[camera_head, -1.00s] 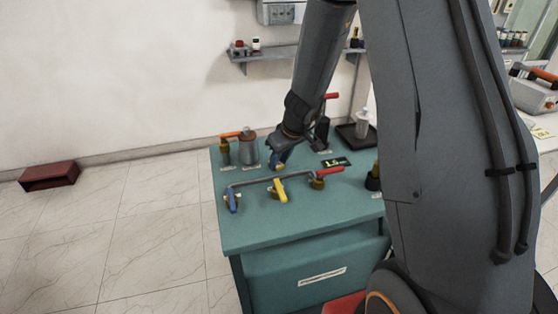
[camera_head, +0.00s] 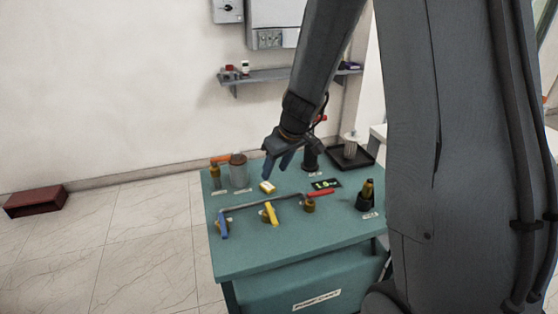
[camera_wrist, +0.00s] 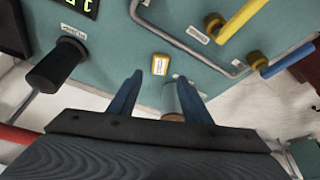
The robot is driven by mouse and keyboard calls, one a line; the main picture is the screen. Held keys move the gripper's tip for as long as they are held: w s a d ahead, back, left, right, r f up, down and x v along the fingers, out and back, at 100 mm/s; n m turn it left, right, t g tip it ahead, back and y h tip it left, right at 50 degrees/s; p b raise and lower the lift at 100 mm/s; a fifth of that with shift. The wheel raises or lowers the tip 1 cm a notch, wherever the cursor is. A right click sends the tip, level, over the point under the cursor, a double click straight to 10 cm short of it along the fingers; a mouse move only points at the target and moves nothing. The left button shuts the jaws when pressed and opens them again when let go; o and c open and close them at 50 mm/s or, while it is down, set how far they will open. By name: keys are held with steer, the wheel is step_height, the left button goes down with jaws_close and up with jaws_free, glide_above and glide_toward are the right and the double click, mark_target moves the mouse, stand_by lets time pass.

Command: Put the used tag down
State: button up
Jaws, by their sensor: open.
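A small yellow and white tag (camera_head: 267,187) lies on the teal cart top (camera_head: 240,262), left of the small green-digit display. It also shows in the wrist view (camera_wrist: 160,65), just beyond the fingertips and in line with the gap between them. My gripper (camera_head: 277,166) is open and empty, with its two blue fingers pointing down above the tag. In the wrist view my gripper (camera_wrist: 159,78) has its fingers spread apart, and the tag is clear of both.
A grey canister (camera_head: 238,170) and an orange-handled brass fitting (camera_head: 215,175) stand at the back left. A pipe with blue (camera_head: 224,224), yellow (camera_head: 270,212) and red (camera_head: 320,193) valve handles crosses the front. A black tray (camera_head: 352,157) sits at the back right.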

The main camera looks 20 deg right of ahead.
steer(key=s+a+r+m+g+h, duration=0.1)
steer(key=s+m, duration=0.1)
steer(key=s, duration=0.8)
steer(key=s+r+m+g, duration=0.1)
steer(key=s+m, duration=0.1)
steer(key=s, duration=0.9)
steer(key=shift+s+a+r+m+h, duration=0.15)
steer(key=shift+a+r+m+h, duration=0.15)
steer(key=shift+a+r+h, duration=0.1)
steer(key=shift+f, duration=0.2)
steer(key=shift+f+g+b, duration=0.25)
steer(key=shift+g+b, duration=0.05)
steer(key=shift+b, duration=0.2)
